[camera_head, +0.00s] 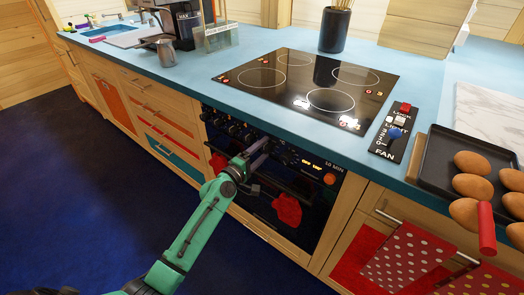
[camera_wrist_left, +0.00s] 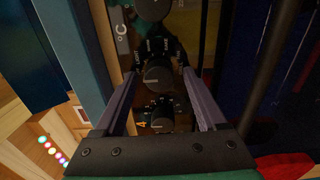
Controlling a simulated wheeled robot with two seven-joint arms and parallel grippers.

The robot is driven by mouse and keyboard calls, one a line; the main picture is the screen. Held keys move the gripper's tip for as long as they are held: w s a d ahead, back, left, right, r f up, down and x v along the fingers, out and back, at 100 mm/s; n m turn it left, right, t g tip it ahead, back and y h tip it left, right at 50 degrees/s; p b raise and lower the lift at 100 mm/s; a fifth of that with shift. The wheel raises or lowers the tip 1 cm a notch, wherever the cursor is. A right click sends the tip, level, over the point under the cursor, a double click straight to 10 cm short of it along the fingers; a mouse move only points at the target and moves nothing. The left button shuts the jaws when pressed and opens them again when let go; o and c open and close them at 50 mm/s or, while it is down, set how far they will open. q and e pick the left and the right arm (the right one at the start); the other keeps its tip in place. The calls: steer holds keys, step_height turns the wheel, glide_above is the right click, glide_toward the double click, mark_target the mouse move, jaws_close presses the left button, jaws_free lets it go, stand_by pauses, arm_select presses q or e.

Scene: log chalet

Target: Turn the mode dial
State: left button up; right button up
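The oven's control panel (camera_head: 222,124) has a row of black knobs below the cooktop edge. In the left wrist view, a dark round dial (camera_wrist_left: 158,77) with short word labels around it lies between my left gripper's fingertips; the words are too small to read surely. I take it as the mode dial. My left gripper (camera_head: 262,150) reaches the panel, its fingers open on either side of the dial, with a small gap seeming to show. In the wrist view the gripper (camera_wrist_left: 162,72) hides part of the panel. My right gripper is not in view.
A second dial (camera_wrist_left: 161,115) with numbers lies nearer the gripper's palm; another knob (camera_wrist_left: 152,8) is beyond, by a °C mark. A red oven mitt (camera_head: 287,210) hangs on the oven front. The cooktop (camera_head: 325,75) is above. Polka-dot cloths (camera_head: 405,258) hang at right.

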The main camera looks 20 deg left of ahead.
arm_select(q)
steer(key=b+v, duration=0.1)
steer(key=v, duration=1.3)
steer(key=shift+s+b, duration=0.3)
steer(key=shift+b, duration=0.1)
